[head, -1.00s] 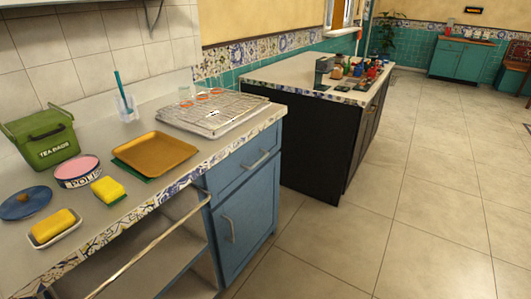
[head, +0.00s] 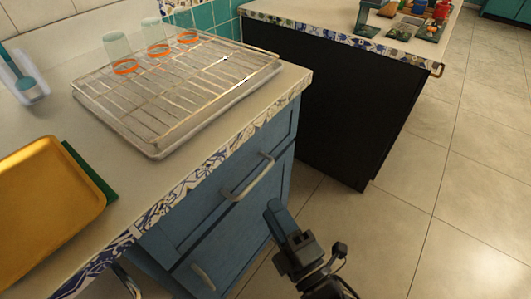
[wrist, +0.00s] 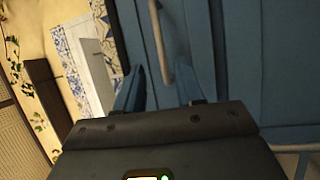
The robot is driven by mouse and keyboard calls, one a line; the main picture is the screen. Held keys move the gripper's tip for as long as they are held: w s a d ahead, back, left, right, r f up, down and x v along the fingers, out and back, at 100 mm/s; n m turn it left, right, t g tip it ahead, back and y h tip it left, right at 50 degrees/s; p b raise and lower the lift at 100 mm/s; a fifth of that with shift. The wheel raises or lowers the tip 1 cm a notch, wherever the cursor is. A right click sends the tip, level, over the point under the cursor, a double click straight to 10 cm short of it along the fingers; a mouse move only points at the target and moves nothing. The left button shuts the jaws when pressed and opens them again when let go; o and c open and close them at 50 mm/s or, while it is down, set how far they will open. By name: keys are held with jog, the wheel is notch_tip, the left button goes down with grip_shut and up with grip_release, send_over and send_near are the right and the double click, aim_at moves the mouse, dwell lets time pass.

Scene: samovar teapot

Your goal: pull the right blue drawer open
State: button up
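The right blue drawer (head: 222,195) is at the top of the blue cabinet under the counter, and looks shut. Its light metal bar handle (head: 248,178) is on the front. My gripper (head: 275,212) is in front of the cabinet, below and right of the handle in the head view, apart from it. In the wrist view my gripper (wrist: 160,82) is open and empty, its two fingers spread. A bar handle (wrist: 160,42) shows between and beyond the fingertips, against the blue front (wrist: 190,40). I cannot tell the exact gap to it.
A lower blue door with its own handle (head: 203,276) is below the drawer. On the counter are a wire rack (head: 175,92) with glasses and a yellow tray (head: 45,205). A black island (head: 350,105) stands behind right. Floor (head: 465,190) to the right is clear.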

aim_at(256, 178)
jog(key=x, duration=0.9)
jog(key=shift+w+d, duration=0.1)
jog(key=shift+w, duration=0.15)
jog(key=shift+c, duration=0.3)
grip_shut()
jog(key=shift+f, duration=0.1)
